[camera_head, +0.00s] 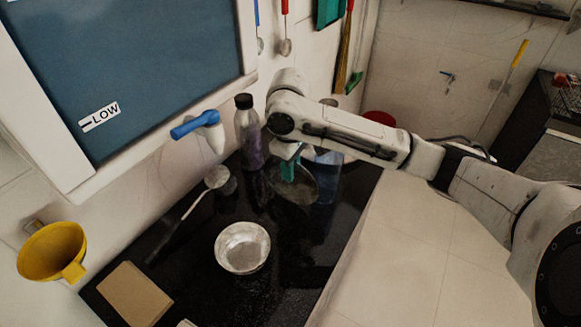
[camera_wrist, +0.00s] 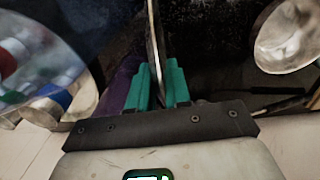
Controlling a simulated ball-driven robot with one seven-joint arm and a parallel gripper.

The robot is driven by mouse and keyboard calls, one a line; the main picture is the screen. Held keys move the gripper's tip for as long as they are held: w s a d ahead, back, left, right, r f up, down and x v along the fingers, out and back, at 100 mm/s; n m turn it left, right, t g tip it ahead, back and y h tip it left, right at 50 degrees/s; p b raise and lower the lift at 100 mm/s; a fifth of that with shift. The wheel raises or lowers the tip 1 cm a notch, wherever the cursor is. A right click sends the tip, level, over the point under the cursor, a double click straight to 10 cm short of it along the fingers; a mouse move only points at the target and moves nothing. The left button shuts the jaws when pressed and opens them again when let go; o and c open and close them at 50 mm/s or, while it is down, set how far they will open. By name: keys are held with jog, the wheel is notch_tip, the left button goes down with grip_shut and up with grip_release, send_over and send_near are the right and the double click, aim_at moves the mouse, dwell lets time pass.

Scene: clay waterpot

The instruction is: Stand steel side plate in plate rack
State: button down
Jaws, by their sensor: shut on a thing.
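My gripper (camera_head: 289,172) is above the dark counter, with teal fingers shut on the steel side plate (camera_head: 303,187). In the wrist view the fingers (camera_wrist: 157,85) pinch the plate (camera_wrist: 156,38), which shows nearly edge-on as a thin upright strip. In the head view the plate shows as a grey oval, partly covered by the fingers. I cannot tell whether its lower edge touches the counter. A wire rack (camera_head: 566,96) stands on a separate dark counter at the far right; I cannot tell whether it is the plate rack.
A silver bowl (camera_head: 242,248) and a ladle (camera_head: 190,205) lie on the dark counter. A dark-capped bottle (camera_head: 249,140) stands left of my gripper, a bluish clear container (camera_head: 326,175) close on its right. A brown block (camera_head: 135,295) is at the near left. Bare counter shows around the bowl.

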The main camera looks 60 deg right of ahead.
jog(key=shift+f, duration=0.15)
jog(key=c, duration=1.5)
grip_release()
jog(key=o, duration=0.4)
